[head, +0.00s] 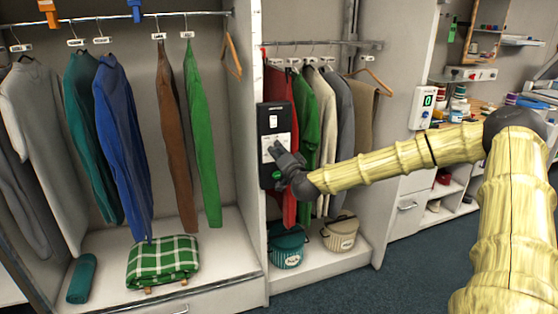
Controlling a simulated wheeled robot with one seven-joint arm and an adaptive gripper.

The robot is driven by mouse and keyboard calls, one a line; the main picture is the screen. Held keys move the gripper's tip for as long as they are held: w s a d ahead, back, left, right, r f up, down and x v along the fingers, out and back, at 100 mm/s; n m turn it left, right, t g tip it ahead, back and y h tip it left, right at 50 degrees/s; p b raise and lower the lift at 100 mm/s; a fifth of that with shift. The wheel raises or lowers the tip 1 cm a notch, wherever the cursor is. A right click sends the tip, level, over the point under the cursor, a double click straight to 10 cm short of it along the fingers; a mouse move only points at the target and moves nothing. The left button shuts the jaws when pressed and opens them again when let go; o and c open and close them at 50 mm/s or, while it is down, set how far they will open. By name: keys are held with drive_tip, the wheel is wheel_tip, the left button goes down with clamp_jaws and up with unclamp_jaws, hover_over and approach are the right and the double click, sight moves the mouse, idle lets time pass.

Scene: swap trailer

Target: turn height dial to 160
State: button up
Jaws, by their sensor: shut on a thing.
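A black control panel (274,112) is fixed to the upright between the two wardrobe bays. It has a small white label near its top and a white plate (268,148) in its middle. My gripper (276,150) reaches the panel from the right and is shut at this plate. The dial between its fingers is hidden by them, so its setting cannot be read. A green round part (277,175) shows just below the fingers, partly covered by my gripper.
Hanging clothes, such as a red garment (281,90), are close behind my wrist. A teal lidded basket (287,247) and a beige one (340,233) stand below. A white box with a green display (427,98) hangs right, above my forearm.

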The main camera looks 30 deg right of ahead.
drive_tip(key=m+b, duration=0.4)
drive_tip(key=m, duration=0.1)
drive_tip(key=m+b, duration=0.2)
drive_tip(key=shift+d+f, duration=0.1)
drive_tip(key=shift+f, duration=0.2)
drive_tip(key=m+b, duration=0.6)
drive_tip(key=b, duration=0.1)
drive_tip(key=shift+m, duration=0.4)
drive_tip(key=m+b, duration=0.6)
drive_tip(key=shift+b, duration=0.35)
drive_tip(key=m+b, duration=0.4)
drive_tip(key=shift+r+m, duration=0.2)
drive_tip(key=shift+m, duration=0.1)
drive_tip(key=shift+r+m+b, duration=0.1)
drive_tip(key=shift+m+b, duration=0.4)
drive_tip(key=shift+b, duration=0.15)
drive_tip(key=shift+r, duration=0.1)
drive_tip(key=o, duration=1)
drive_tip(key=shift+d, duration=0.1)
drive_tip(key=shift+o, duration=0.2)
